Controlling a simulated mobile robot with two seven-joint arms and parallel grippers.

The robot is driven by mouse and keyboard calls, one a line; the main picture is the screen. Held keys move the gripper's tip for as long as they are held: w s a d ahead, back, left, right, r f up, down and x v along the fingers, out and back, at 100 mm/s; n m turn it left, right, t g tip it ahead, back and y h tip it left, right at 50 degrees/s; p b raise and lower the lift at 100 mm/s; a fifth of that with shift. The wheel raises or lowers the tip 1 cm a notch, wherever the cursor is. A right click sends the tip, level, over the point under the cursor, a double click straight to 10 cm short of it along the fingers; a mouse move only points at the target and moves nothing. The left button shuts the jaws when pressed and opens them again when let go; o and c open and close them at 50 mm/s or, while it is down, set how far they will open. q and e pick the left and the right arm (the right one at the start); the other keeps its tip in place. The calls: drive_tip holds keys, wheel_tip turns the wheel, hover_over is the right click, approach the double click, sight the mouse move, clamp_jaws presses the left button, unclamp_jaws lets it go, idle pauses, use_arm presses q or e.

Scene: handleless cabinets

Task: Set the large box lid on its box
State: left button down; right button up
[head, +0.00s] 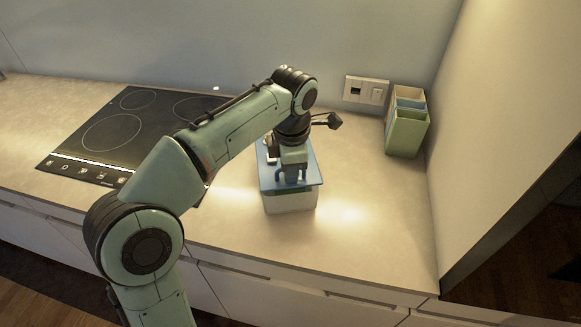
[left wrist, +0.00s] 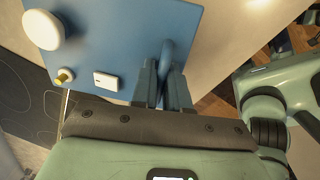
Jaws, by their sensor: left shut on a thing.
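The large box lid (head: 312,172) is a flat blue panel over the pale box (head: 290,203) on the counter. Its edges reach a little past the box walls. I cannot tell whether it rests on the rim or hangs just above it. My left gripper (head: 290,176) points down onto the lid. In the left wrist view its fingers (left wrist: 163,82) are shut on the lid's upright blue handle (left wrist: 167,50). The blue lid (left wrist: 120,30) there carries a white round piece, a small white block and a small brass-coloured piece. My right gripper is not in view.
A black cooktop (head: 110,128) lies to the left of the box. Green, blue and tan containers (head: 406,130) stand at the back right by the side wall. A wall socket (head: 366,90) is behind. The counter (head: 370,215) right of the box is clear.

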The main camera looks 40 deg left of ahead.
use_arm(q)
drive_tip(key=shift+f+b, duration=0.9)
drive_tip(key=shift+f, duration=0.25)
drive_tip(key=c, duration=1.1)
unclamp_jaws()
drive_tip(key=shift+o, duration=0.2)
wheel_tip(320, 180, up, 14)
drive_tip(key=d+p, duration=0.1)
drive_tip(key=p, duration=0.3)
drive_tip(key=shift+s+f+p, duration=0.25)
drive_tip(key=shift+s+p, duration=0.1)
drive_tip(key=shift+s, duration=0.05)
